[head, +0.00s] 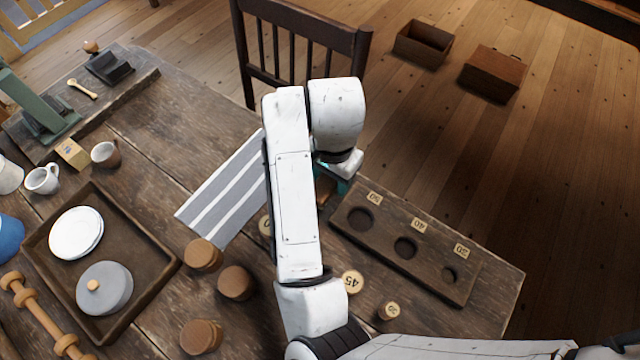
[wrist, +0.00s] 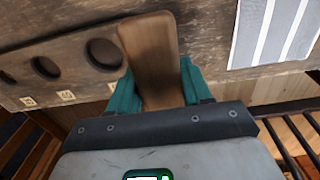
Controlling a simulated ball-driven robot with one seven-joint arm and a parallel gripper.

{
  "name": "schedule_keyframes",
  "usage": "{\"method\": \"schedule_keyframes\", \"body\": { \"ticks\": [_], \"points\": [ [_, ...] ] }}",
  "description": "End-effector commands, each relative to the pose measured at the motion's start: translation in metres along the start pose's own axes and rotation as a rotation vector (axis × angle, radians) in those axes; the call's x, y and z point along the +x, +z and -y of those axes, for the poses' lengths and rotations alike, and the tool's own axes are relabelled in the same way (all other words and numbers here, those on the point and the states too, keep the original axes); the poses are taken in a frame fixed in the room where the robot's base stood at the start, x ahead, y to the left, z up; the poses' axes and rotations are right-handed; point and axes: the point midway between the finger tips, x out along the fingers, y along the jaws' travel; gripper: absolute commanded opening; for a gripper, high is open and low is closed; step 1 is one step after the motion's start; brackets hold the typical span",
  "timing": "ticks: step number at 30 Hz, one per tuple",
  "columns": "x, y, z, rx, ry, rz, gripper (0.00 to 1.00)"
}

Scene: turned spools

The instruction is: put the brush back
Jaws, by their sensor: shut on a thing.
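My gripper (wrist: 157,88) has teal fingers shut on a flat brown wooden piece with a rounded end, which I take to be the brush (wrist: 150,45). No bristles show. In the head view my gripper (head: 338,172) is mostly hidden behind my white arm, and a bit of the brown brush (head: 326,188) shows below it. The gripper is over the table's far edge, between the striped cloth (head: 225,192) and the board with holes (head: 385,262). I cannot tell whether the brush touches the table.
The board has three empty round holes with number tags. Several wooden spools (head: 203,254) and round number discs (head: 351,281) stand near my arm. A tray (head: 150,283) with a plate and a lid lies left. A dark chair (head: 300,40) stands behind the table.

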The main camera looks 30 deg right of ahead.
Motion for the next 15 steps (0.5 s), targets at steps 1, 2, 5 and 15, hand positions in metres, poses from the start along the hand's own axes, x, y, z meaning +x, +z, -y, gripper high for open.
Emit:
{"method": "schedule_keyframes", "body": {
  "ticks": [1,2,5,15],
  "points": [
    [0.008,-0.001,0.007,-0.001,0.002,0.002,0.20],
    [0.012,-0.002,0.011,-0.001,0.002,0.003,0.20],
    [0.024,-0.003,0.020,0.000,0.000,0.001,0.20],
    [0.054,-0.005,0.032,-0.001,0.001,0.001,0.20]
  ]
}}
